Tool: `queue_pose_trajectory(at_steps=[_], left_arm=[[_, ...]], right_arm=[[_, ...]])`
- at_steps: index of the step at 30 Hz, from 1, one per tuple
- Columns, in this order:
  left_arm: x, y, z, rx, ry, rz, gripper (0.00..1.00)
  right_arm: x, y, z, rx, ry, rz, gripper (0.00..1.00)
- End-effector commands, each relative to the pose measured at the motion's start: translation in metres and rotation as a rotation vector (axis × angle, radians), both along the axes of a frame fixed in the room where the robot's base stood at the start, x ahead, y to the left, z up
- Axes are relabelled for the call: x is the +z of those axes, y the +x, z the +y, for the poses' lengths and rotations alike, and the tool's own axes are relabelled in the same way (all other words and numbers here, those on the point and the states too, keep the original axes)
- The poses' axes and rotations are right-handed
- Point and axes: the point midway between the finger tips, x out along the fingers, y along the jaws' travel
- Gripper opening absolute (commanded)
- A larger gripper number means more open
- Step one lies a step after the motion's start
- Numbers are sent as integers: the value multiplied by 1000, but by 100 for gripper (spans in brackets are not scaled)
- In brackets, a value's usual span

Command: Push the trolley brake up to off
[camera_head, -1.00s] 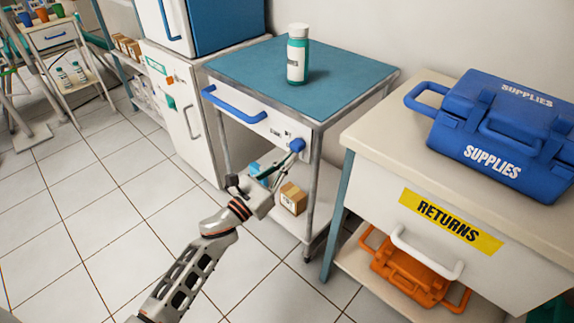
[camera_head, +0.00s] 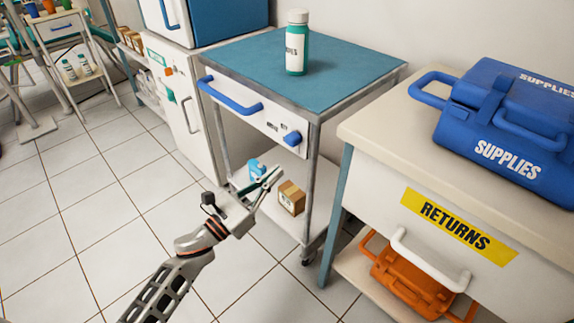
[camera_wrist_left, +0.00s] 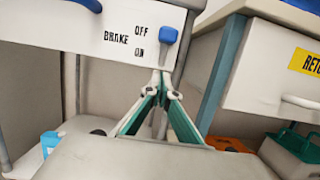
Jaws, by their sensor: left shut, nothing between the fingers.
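The trolley (camera_head: 304,95) has a blue top and a white front panel with a blue handle (camera_head: 230,96). The blue brake knob (camera_head: 292,138) is at the panel's right end. In the left wrist view the knob (camera_wrist_left: 169,35) sits level with the word OFF, above the word ON, beside the BRAKE label (camera_wrist_left: 116,38). My left gripper (camera_head: 274,174) is shut and empty, in front of the trolley and below the knob. Its fingertips also show in the left wrist view (camera_wrist_left: 160,77), apart from the knob. My right gripper is not in view.
A green and white bottle (camera_head: 297,45) stands on the trolley top. A small box (camera_head: 291,198) and a blue item are on its lower shelf. The returns table (camera_head: 375,130) with a blue supplies case (camera_head: 510,125) stands to the right. Tiled floor is clear at left.

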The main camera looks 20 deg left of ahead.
Motion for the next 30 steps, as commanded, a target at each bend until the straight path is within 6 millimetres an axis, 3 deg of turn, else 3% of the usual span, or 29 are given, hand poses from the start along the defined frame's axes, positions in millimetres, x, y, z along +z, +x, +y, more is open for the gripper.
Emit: queue_pose_trajectory(at_steps=[3,10,30], left_arm=[[-7,-22,8,1,1,4,0],[-14,-49,17,0,0,2,0],[-15,-56,20,0,1,2,0]], right_arm=[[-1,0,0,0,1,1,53],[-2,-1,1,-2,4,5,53],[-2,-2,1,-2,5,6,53]])
